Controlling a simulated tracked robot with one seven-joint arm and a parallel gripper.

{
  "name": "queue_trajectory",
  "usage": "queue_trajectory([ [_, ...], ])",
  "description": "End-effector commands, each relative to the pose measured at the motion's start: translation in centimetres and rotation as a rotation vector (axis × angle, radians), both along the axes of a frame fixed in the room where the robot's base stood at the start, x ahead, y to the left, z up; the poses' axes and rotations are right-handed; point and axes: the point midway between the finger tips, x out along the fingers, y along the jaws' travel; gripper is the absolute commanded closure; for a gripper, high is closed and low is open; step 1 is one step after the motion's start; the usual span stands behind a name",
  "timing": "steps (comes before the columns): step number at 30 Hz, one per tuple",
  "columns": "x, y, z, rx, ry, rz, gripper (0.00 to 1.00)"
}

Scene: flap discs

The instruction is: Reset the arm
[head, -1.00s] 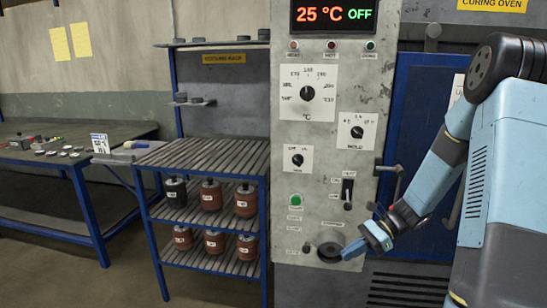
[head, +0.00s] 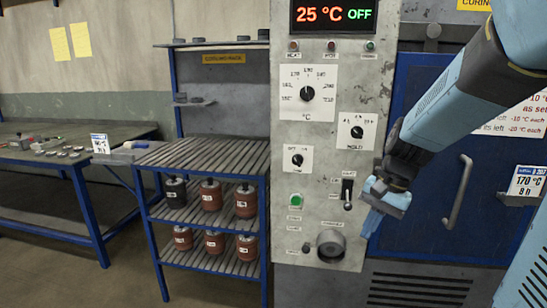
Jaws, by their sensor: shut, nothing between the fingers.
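My arm reaches in from the upper right and covers part of the door. The round grey knob or socket (head: 331,246) low on the panel is uncovered and apart from the gripper. The panel display (head: 333,15) reads 25 °C OFF.
A workbench (head: 60,165) with small parts is at far left. The door's handle (head: 458,190) and a 170 °C card (head: 527,182) are right of the gripper.

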Motion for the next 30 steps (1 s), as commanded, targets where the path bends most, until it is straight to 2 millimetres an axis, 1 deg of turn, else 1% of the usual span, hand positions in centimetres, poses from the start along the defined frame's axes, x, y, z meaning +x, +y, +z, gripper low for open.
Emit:
queue_trajectory([
  [1, -0.6, 0.1, 0.9, -0.027, -0.040, 0.033, 1.00],
  [9, -3.8, -0.4, 4.7, -0.168, -0.234, 0.203, 1.00],
  [18, -7.6, -1.3, 8.4, -0.318, -0.445, 0.379, 1.00],
  [24, -9.3, -1.8, 9.9, -0.388, -0.543, 0.455, 1.00],
  [30, -9.9, -2.1, 10.3, -0.412, -0.575, 0.480, 1.00],
])
